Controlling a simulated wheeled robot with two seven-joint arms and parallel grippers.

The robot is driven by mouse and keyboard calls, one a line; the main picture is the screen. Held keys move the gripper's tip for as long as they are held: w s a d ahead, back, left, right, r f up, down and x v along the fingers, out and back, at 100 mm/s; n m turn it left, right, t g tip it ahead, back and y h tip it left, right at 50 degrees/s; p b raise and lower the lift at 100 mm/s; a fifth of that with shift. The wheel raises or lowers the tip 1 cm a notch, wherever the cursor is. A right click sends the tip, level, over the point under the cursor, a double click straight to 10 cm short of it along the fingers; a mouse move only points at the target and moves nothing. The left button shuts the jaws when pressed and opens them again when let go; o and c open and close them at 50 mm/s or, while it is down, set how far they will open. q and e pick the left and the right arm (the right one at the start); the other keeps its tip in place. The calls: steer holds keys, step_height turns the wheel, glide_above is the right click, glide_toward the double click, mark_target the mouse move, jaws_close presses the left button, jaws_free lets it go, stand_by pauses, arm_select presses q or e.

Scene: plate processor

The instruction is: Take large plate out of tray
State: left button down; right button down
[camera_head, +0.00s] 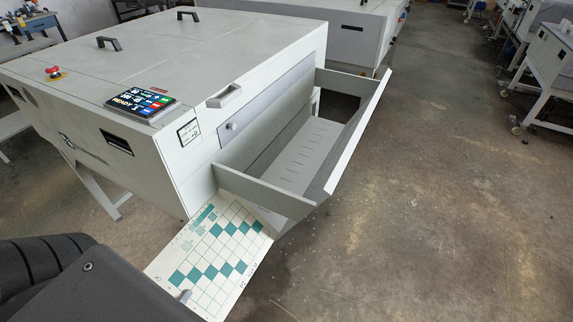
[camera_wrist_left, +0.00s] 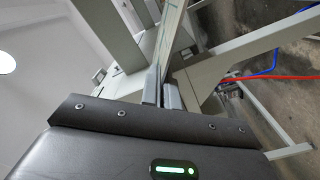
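The large plate (camera_head: 215,250) is a thin pale sheet with a teal checker pattern. In the head view it is outside the tray, slanting below and in front of the tray's near side wall. The tray (camera_head: 262,188) on the machine's right side is open, and its visible floor is bare. My left gripper (camera_head: 185,296) is at the plate's lower left part, mostly hidden by my dark arm. In the left wrist view its fingers (camera_wrist_left: 162,95) are closed on the plate (camera_wrist_left: 172,40), seen nearly edge-on. My right gripper is not in view.
The large grey machine (camera_head: 200,60) fills the left, with a lit display (camera_head: 140,103) and a red button (camera_head: 54,72). Another machine (camera_head: 350,30) stands behind. The floor right of the tray is clear. Wheeled tables (camera_head: 550,60) stand at the far right.

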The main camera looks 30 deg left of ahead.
arm_select(q)
steer(key=s, duration=0.6)
steer(key=shift+s, duration=0.3)
stand_by(0.4)
